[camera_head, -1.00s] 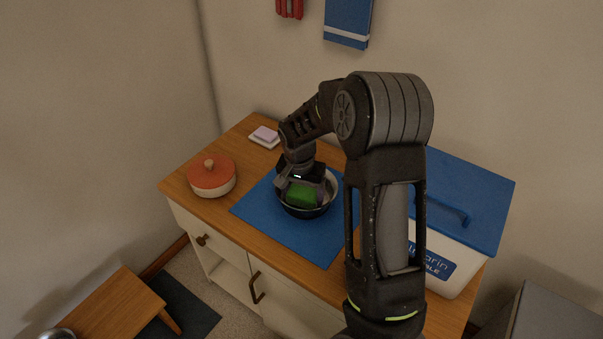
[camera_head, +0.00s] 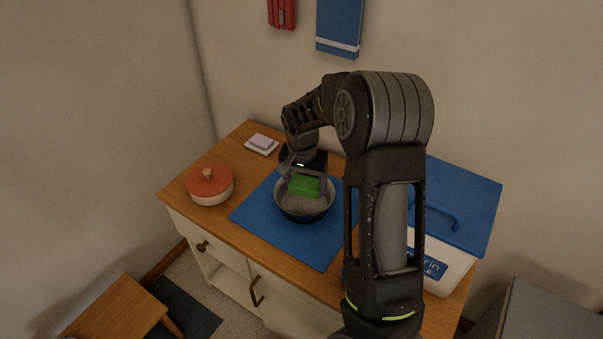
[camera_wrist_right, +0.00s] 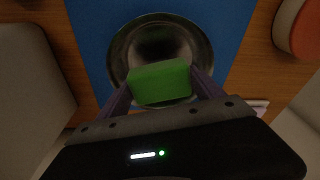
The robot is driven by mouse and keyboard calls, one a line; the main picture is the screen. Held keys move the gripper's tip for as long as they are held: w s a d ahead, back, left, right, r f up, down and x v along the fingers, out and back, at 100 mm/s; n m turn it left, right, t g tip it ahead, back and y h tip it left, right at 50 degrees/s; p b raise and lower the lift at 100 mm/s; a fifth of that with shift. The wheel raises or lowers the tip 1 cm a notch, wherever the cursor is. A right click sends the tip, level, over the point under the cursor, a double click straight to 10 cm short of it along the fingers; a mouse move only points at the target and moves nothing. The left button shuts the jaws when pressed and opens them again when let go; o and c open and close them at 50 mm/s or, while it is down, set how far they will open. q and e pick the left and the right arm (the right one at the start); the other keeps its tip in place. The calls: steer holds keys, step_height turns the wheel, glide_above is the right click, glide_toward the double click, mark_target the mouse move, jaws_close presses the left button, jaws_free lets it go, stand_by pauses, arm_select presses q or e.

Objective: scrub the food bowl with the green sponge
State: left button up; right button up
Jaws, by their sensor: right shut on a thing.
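The food bowl (camera_head: 303,211) is a dark metal bowl on the blue mat (camera_head: 255,221) on the cabinet top. My right gripper (camera_head: 306,188) is shut on the green sponge (camera_head: 304,184) and holds it over the far part of the bowl. In the right wrist view the sponge (camera_wrist_right: 160,83) sits between the two fingers, with the bowl (camera_wrist_right: 118,52) behind it. The sponge hides part of the bowl's inside. I cannot tell whether the sponge touches the bowl. My left gripper is not in view.
An orange-lidded pot (camera_head: 209,184) stands to the left on the wooden top (camera_head: 236,158). A pink bar on a white dish (camera_head: 261,143) lies at the back. A white bin with a blue lid (camera_head: 466,196) stands to the right, beside my arm.

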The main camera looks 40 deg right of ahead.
steer(key=shift+r+p, duration=0.7)
steer(key=shift+r, duration=0.65)
